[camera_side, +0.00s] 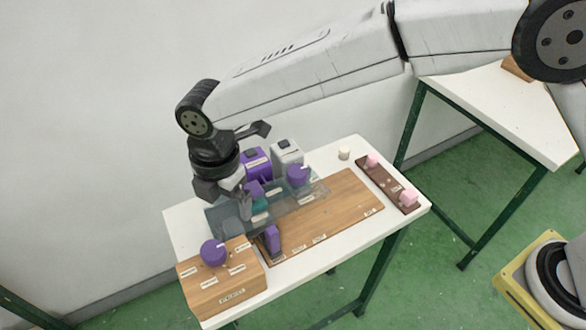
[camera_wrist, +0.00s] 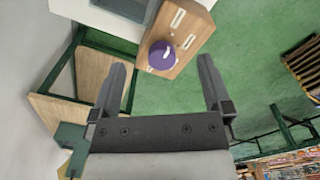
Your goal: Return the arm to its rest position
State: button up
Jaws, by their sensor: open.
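My gripper (camera_side: 238,202) is at the left of the white table in the side view, pointing down above the clear tinted panel. In the wrist view my gripper (camera_wrist: 163,63) has its two dark fingers spread wide with nothing between them. Beyond the fingers is a wooden box (camera_wrist: 183,55) with a purple knob (camera_wrist: 162,55). In the side view the wooden box (camera_side: 222,287) stands at the table's front left corner, its purple knob (camera_side: 213,252) on top. My arm reaches in from the upper right.
The tinted panel (camera_side: 285,212) lies by a wooden board (camera_side: 340,205). A purple upright block (camera_side: 272,240), purple box (camera_side: 257,164), grey box (camera_side: 287,157) and another purple knob (camera_side: 298,175) stand nearby. A brown strip (camera_side: 388,182) holds pink pieces. Another table (camera_side: 490,110) is at right.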

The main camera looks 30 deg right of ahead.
jog(key=w+d+m+t, duration=0.1)
jog(key=d+m, duration=1.1)
jog(key=d, duration=1)
jog(key=s+d+f+m, duration=0.1)
jog(key=s+d+m, duration=0.5)
jog(key=d, duration=0.2)
jog(key=s+d+m+t, duration=0.1)
jog(key=s+d+m, duration=0.4)
jog(key=d, duration=0.3)
jog(key=shift+s+d+f+m, duration=0.35)
jog(key=shift+f+m, duration=0.05)
jog(key=shift+m, duration=0.3)
